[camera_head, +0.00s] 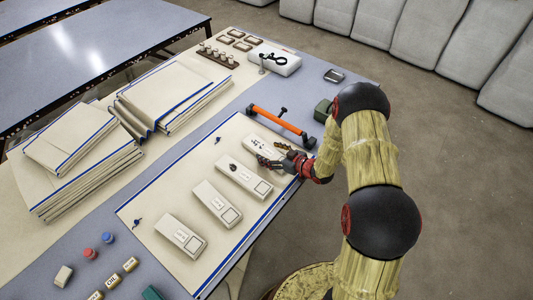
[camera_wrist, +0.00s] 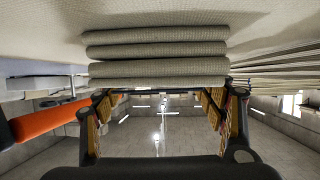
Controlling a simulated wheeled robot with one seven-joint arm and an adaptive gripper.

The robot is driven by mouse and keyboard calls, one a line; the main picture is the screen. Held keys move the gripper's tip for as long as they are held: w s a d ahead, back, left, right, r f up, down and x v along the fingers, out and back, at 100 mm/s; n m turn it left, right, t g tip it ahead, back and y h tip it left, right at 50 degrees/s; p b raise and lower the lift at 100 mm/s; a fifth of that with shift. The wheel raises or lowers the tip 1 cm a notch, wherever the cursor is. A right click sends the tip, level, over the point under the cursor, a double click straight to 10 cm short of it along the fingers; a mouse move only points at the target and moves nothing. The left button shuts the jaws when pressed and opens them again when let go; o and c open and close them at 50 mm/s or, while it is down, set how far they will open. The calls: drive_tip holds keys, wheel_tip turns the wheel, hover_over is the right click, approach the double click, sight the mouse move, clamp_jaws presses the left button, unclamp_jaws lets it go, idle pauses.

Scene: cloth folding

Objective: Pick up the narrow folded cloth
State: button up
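Several narrow folded cloths lie side by side on a cream sheet with blue edging (camera_head: 150,190). The farthest narrow folded cloth (camera_head: 258,144) has its right end at my gripper (camera_head: 272,155). In the wrist view, which appears upside down, the layered end of a folded cloth (camera_wrist: 158,68) fills the top middle. My gripper also shows there (camera_wrist: 162,94), with its two fingers spread wide and nothing clamped between them. The fingertips are close to the cloth end; whether they touch it or reach around it I cannot tell.
The other narrow cloths (camera_head: 243,178) lie nearer the front. An orange bar (camera_head: 278,124) lies just behind the farthest cloth and shows at left in the wrist view (camera_wrist: 48,122). Large cloth stacks (camera_head: 85,170) stand at left. A white box (camera_head: 275,60) sits at the back. The table's right edge is close.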

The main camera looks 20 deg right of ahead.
drive_tip(key=c, duration=1.1)
drive_tip(key=shift+r, duration=0.1)
